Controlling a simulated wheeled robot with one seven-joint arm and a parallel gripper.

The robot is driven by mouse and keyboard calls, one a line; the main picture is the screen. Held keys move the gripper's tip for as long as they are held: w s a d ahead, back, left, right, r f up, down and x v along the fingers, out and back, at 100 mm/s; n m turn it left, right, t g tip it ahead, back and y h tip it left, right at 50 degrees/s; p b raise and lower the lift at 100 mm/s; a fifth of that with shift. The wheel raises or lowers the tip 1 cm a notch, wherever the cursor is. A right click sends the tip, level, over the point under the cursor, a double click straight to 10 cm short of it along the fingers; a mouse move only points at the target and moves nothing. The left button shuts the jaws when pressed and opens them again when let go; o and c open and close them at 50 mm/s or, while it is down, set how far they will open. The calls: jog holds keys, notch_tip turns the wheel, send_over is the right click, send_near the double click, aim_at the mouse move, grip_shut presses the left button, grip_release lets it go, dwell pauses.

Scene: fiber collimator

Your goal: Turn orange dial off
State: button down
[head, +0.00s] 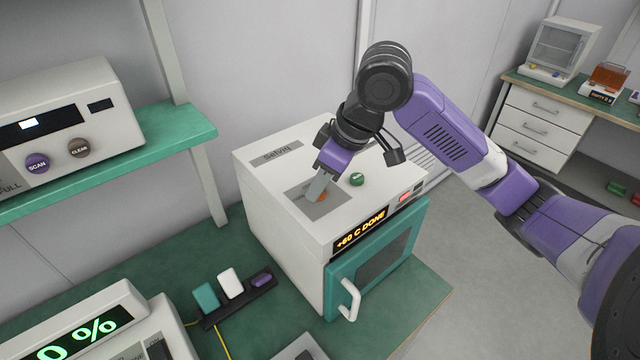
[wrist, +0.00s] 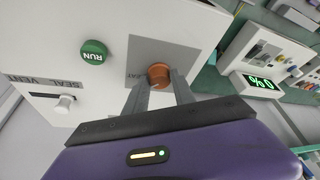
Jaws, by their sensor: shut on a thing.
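The orange dial (wrist: 158,75) sits on a grey square panel on top of a white box-shaped oven (head: 270,205). In the head view only a bit of the dial (head: 322,196) shows beside my finger. My gripper (wrist: 158,88) reaches down from above and is shut on the dial, one finger on each side. It also shows in the head view (head: 318,192) over the grey panel. The dial's pointer mark is too small to read. The oven's display (head: 361,230) reads "+60 C DONE".
A green RUN button (head: 357,179) stands near the dial. The oven's teal door (head: 375,265) is shut, its white handle (head: 349,299) sticking out. A dark rack (head: 238,298) with several coloured blocks is left of the oven. A shelf (head: 110,160) carries a scanner box further left.

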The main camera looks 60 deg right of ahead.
aim_at(334, 190)
jog(key=n, duration=0.2)
jog(key=n+y+b, duration=0.1)
jog(key=n, duration=0.1)
jog(key=shift+w+g+y, duration=0.1)
jog(key=shift+g+y, duration=0.2)
jog(key=shift+d+n+g+y, duration=0.1)
jog(key=shift+n+g+y, duration=0.2)
jog(key=shift+n, duration=0.95)
jog(key=shift+d+n+g+y, duration=0.15)
jog(key=shift+n+g, duration=0.25)
jog(key=shift+n, duration=0.85)
jog(key=c, duration=1.1)
grip_release()
jog(key=shift+o, duration=0.2)
jog(key=shift+r, duration=0.1)
jog(key=b+v, duration=0.1)
jog(key=v, duration=0.6)
jog(key=shift+d+r, duration=0.2)
jog(key=shift+r, duration=0.1)
